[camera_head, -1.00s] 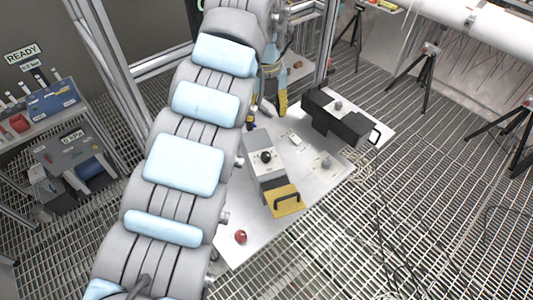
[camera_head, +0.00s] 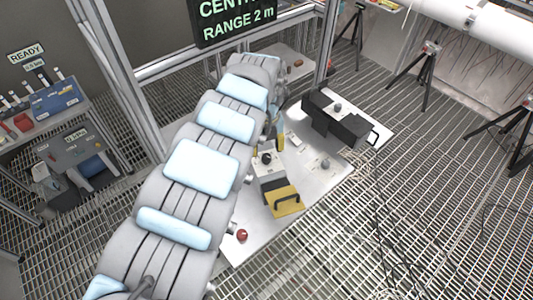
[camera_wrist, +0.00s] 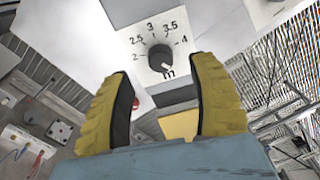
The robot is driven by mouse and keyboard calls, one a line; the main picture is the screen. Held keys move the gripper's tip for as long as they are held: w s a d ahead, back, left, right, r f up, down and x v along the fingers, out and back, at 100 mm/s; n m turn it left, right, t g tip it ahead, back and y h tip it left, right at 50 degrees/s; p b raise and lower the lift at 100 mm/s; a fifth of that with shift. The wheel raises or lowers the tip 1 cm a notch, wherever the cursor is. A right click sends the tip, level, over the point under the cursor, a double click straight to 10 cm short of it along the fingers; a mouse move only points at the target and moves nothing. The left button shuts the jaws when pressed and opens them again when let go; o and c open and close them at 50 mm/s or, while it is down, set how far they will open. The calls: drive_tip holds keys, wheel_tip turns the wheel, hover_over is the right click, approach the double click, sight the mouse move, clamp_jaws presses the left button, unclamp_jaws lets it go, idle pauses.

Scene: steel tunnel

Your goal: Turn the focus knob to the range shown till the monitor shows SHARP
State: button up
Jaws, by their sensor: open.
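In the head view the knob (camera_head: 266,158) sits on top of a grey box (camera_head: 271,183). My gripper (camera_wrist: 163,74) is open, its two yellow-and-black fingers apart with the knob just beyond the tips and nothing held. In the head view it is mostly hidden behind my arm. The monitor (camera_head: 236,20) reads "RANGE 2 m" under a cut-off line starting "CENT". The word SHARP is not visible.
The box has a yellow panel with a black handle (camera_head: 286,200) and stands on a pale table (camera_head: 313,190). A black device (camera_head: 340,122) stands to its right. A red button (camera_head: 242,235) is at the near corner. Tripods (camera_head: 415,75) stand on the grating.

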sight(266, 156)
drive_tip(key=shift+f+p, duration=0.3)
drive_tip(key=shift+f, duration=1.8)
clamp_jaws()
